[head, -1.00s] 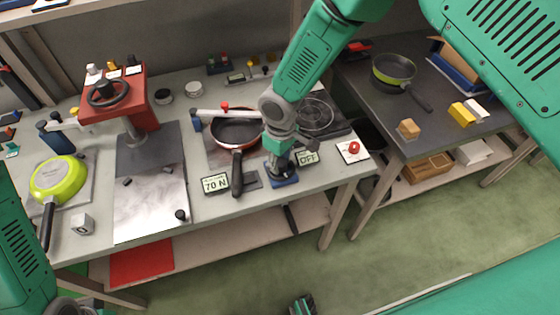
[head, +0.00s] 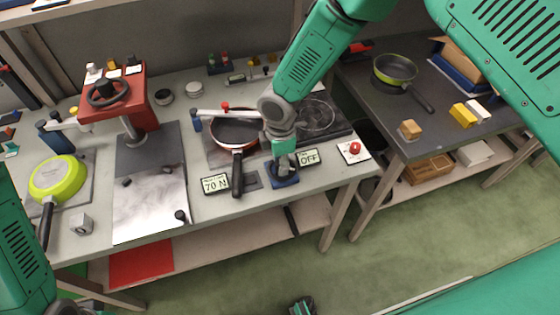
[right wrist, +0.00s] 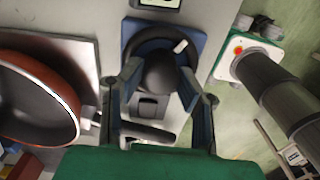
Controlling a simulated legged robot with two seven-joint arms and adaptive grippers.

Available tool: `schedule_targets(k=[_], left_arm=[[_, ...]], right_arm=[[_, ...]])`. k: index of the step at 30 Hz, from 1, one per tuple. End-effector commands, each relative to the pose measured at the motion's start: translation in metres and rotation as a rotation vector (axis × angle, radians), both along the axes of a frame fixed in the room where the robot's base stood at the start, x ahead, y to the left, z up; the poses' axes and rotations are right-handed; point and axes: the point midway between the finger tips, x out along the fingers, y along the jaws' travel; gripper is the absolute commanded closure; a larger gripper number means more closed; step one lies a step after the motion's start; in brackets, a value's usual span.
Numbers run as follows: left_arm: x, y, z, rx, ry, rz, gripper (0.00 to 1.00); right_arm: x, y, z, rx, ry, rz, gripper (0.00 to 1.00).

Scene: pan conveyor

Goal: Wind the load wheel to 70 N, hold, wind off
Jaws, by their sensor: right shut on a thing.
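The load wheel is a black wheel (right wrist: 148,49) with a white mark on its rim, on a blue base (head: 284,180) at the table's front. My right gripper (head: 283,161) points down over it. In the right wrist view its two fingers (right wrist: 160,84) stand on either side of the wheel's dark round hub, shut on it. The gripper hides most of the wheel in the head view. A display reading 70 N (head: 215,184) lies to the left, and one reading OFF (head: 308,157) to the right.
A red-and-black pan (head: 236,130) sits left of the wheel, its handle towards the front. A red button (head: 354,147) is to the right. A red press (head: 118,96) and green pan (head: 58,178) stand at left. A grey table (head: 437,108) stands at right.

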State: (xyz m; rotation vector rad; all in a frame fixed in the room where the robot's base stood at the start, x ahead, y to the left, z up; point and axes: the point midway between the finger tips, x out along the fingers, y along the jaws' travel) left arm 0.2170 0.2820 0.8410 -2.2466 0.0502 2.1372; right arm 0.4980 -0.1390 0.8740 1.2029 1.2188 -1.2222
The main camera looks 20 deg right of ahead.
Motion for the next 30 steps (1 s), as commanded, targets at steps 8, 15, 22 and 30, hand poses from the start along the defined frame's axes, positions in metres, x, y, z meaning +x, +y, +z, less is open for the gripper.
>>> schedule_targets(k=[8,15,22,30], left_arm=[[0.0,0.0,0.0002,0.0,0.0,0.0,0.51],[0.0,0.0,0.0007,0.0,0.0,0.0,0.51],[0.0,0.0,0.0016,0.0,0.0,0.0,0.51],[0.0,0.0,0.0029,0.0,0.0,0.0,0.51]], right_arm=[[0.0032,-0.0001,0.0021,0.002,-0.009,0.259,1.0],[0.0031,0.0002,0.0025,0.001,-0.01,0.488,1.0],[0.0031,-0.0001,0.0026,0.002,-0.01,0.706,1.0],[0.0031,-0.0005,0.0026,0.0,-0.01,0.963,1.0]])
